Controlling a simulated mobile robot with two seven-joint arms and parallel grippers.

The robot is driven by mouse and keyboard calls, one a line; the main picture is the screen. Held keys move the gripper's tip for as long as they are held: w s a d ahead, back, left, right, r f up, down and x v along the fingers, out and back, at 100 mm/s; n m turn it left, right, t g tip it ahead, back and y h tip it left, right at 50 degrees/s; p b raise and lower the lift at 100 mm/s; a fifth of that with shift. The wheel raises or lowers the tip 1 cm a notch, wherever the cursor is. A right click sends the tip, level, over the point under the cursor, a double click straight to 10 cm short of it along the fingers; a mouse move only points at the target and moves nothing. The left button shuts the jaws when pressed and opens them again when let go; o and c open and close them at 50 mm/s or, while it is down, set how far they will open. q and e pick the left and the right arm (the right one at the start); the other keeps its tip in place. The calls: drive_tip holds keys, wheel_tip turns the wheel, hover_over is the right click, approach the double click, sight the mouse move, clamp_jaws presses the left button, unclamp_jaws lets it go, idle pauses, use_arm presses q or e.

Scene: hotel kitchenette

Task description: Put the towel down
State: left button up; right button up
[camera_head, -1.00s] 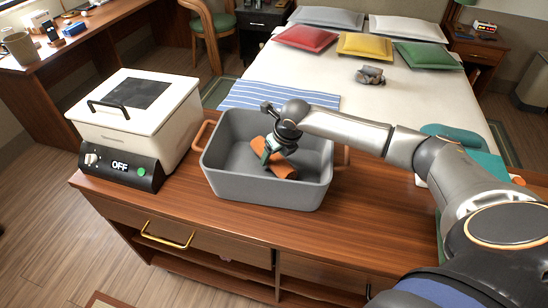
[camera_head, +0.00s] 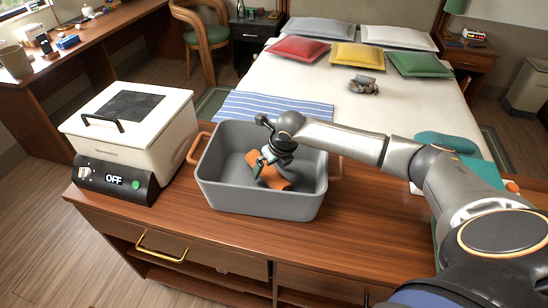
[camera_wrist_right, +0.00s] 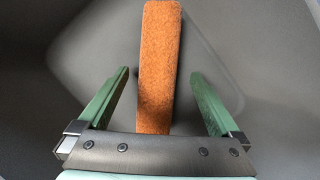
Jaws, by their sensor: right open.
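The orange towel (camera_head: 274,180), a rolled or folded strip, is inside the grey bin (camera_head: 262,204). Part of it is hidden behind my right gripper (camera_head: 262,166) in the head view. In the right wrist view, the towel (camera_wrist_right: 158,70) runs lengthwise between the two green fingers of my right gripper (camera_wrist_right: 159,74). The fingers are spread, with a gap on each side of the towel. The right gripper reaches down into the bin. My left gripper is in neither view.
A white cooker (camera_head: 140,130) with a black control panel reading OFF stands left of the bin. Behind is a bed (camera_head: 300,85) with several cushions and a striped cloth (camera_head: 275,106).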

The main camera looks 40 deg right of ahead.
drive_tip(key=v, duration=1.1)
drive_tip(key=shift+p, duration=0.4)
